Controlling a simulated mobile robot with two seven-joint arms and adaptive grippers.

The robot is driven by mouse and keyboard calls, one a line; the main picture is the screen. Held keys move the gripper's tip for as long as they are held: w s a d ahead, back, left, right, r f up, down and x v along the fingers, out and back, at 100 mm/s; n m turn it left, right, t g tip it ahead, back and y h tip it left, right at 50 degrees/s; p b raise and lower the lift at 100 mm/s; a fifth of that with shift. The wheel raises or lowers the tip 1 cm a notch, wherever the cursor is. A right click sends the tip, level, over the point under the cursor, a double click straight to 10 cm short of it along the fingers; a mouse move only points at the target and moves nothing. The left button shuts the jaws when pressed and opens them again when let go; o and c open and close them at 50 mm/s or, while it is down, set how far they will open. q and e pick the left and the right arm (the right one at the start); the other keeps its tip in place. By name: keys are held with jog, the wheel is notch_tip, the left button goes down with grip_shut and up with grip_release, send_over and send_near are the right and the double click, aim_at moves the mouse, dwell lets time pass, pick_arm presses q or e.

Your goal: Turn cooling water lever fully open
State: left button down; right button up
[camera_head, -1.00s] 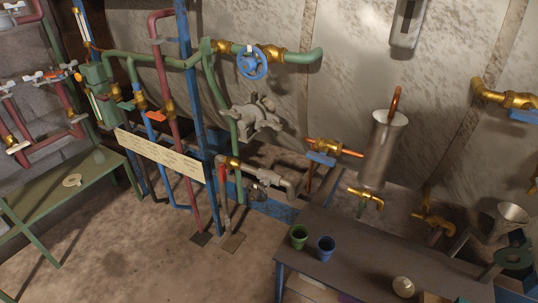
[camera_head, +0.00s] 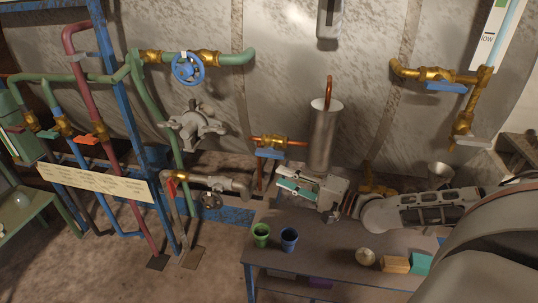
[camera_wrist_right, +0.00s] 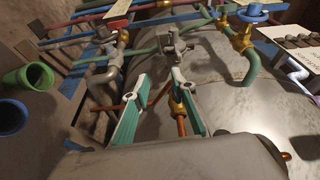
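A brass valve (camera_head: 272,141) sits on a short copper pipe left of the upright metal cylinder (camera_head: 322,140). Its blue lever (camera_head: 269,153) lies crosswise along the pipe, level. A second blue lever (camera_head: 445,87) is on a brass pipe at the upper right. No readable label tells which is the cooling water lever. My right gripper (camera_head: 284,178) is open and empty, just below the nearer blue lever and pointing left. In the right wrist view its teal-padded fingers (camera_wrist_right: 160,92) are apart, with the brass valve (camera_wrist_right: 178,98) beyond. My left gripper is not in view.
The dark table (camera_head: 325,262) below my right arm holds a green cup (camera_head: 261,235), a blue cup (camera_head: 289,240) and small blocks. A blue handwheel (camera_head: 188,68), a grey pump-like fitting (camera_head: 194,127) and a sign board (camera_head: 95,183) stand to the left.

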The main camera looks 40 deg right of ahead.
aim_at(278, 157)
jog(key=shift+m+t+h, duration=0.3)
jog(key=shift+m+h, duration=0.1)
jog(key=shift+m, duration=0.4)
jog(key=w+d+r, duration=0.2)
jog(key=d, duration=0.1)
jog(key=shift+d+r, duration=0.15)
jog(key=shift+r, duration=0.2)
jog(key=shift+w, duration=0.25)
jog(key=b+x, duration=0.2)
jog(key=x, duration=0.3)
jog(key=shift+x, duration=0.85)
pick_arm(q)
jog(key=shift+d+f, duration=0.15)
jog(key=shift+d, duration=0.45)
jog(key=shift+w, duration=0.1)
pick_arm(e)
grip_shut()
